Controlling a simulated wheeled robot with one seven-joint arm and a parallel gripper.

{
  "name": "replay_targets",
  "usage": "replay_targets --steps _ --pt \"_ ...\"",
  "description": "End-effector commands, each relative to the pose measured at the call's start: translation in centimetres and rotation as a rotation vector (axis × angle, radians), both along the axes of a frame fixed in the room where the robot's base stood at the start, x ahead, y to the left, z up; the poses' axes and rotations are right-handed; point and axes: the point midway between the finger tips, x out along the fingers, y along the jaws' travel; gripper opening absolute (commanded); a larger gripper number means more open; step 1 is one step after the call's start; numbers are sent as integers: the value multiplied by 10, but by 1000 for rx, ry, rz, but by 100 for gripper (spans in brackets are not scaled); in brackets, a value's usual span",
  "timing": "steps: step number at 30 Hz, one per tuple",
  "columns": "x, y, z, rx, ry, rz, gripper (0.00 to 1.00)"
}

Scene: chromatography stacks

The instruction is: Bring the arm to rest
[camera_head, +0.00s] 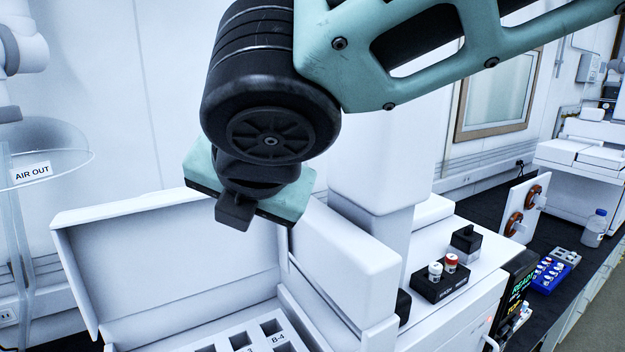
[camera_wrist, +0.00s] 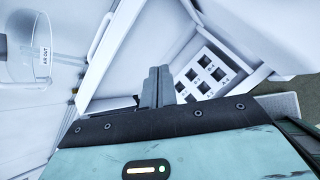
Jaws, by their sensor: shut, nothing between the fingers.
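My gripper (camera_head: 236,212) hangs in the upper middle of the head view, at the end of my teal and black arm. It is above the open white box-like unit, in front of its raised lid (camera_head: 180,262). In the wrist view my gripper's two grey fingers (camera_wrist: 157,88) lie close together with nothing between them. Beyond them is the unit's white rack (camera_wrist: 203,75) with dark square slots. The rack also shows at the bottom of the head view (camera_head: 250,338), partly cut off by the frame.
A black block (camera_head: 440,285) with a white-capped and a red-capped vial stands right of the open unit. A blue vial rack (camera_head: 549,275) and a bottle (camera_head: 594,228) are on the dark bench farther right. A clear vessel labelled AIR OUT (camera_head: 60,150) is at the left.

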Motion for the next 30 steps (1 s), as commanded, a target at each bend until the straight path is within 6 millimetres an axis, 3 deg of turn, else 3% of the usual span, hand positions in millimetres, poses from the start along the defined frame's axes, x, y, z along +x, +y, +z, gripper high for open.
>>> replay_targets --steps 5,9,12,21,30 --pt "-18 -58 -55 156 267 -381 0" --pt "-51 -119 -106 326 516 -874 0" --pt "-78 -154 -133 433 643 -1226 0" --pt "-149 -221 -181 655 791 -2105 0" --pt "-147 -219 -247 660 794 -2106 0"
